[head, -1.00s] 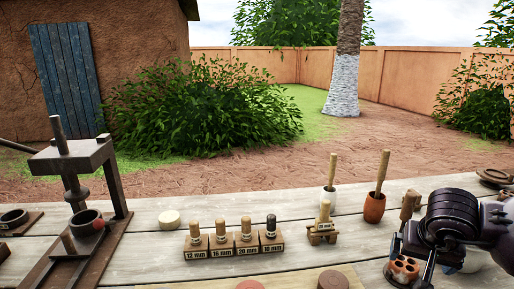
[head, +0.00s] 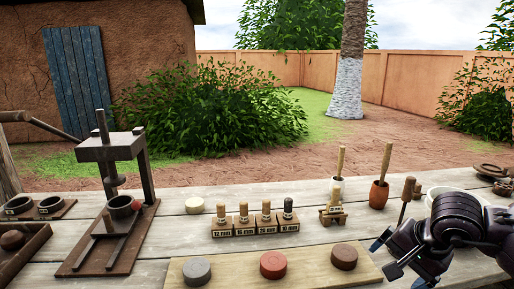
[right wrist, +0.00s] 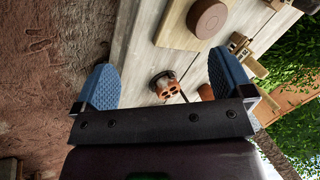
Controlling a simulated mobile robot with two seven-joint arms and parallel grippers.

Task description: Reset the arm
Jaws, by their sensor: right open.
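My right gripper (head: 402,262) is at the right front of the table in the head view, with blue fingertips. It also shows in the right wrist view (right wrist: 164,77), open with its blue pads wide apart and nothing held between them. Past the pads there, a small terracotta block with holes (right wrist: 167,86) stands on the table. In the head view my right arm seems to hide that block. My left gripper is in neither current view.
A wooden board with three round discs (head: 225,276) lies at the front. A dark press (head: 110,150) stands left, beside ring moulds (head: 50,205). Labelled stamps (head: 255,229) and mortars with pestles (head: 379,194) stand behind the board. Bare planks lie between them.

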